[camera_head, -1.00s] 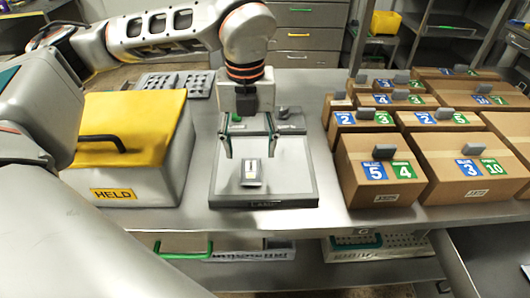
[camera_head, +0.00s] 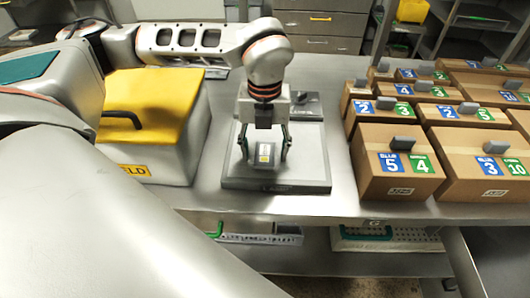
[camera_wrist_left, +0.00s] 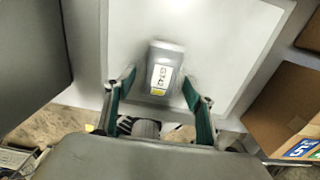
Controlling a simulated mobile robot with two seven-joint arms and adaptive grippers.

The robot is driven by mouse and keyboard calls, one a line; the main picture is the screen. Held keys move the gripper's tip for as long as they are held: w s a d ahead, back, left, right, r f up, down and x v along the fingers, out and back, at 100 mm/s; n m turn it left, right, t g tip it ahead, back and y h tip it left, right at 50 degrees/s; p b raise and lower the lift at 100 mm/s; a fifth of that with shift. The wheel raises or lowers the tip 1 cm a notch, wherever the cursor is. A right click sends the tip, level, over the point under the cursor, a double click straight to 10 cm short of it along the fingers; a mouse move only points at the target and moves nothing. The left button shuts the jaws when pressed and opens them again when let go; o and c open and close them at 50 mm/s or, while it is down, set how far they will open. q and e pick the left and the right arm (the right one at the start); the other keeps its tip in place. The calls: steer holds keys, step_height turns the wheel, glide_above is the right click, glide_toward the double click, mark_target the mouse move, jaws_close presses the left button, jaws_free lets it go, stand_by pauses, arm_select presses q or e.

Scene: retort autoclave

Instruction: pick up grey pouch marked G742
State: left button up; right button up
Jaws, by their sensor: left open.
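The grey pouch (camera_head: 264,155) lies on the light grey tray (camera_head: 305,170) in the middle of the bench. It has a white label with a yellow patch; in the left wrist view the pouch (camera_wrist_left: 165,70) shows a blurred mark that looks like G742. My left gripper (camera_head: 264,158) is open and points down, with one finger on each side of the pouch in the head view. In the left wrist view the fingers (camera_wrist_left: 158,92) stand apart and the pouch is mostly beyond their tips. I cannot tell whether they touch it. My right gripper is not in view.
A box with a yellow lid (camera_head: 155,95) and a HELD label stands left of the tray. Several cardboard boxes (camera_head: 390,150) with blue and green number labels stand to the right. Bare bench (camera_head: 330,120) lies between tray and boxes. Baskets (camera_head: 385,238) sit on the shelf below.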

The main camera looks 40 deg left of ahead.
arm_select(q)
steer(key=c, duration=1.3)
steer(key=shift+r, duration=0.15)
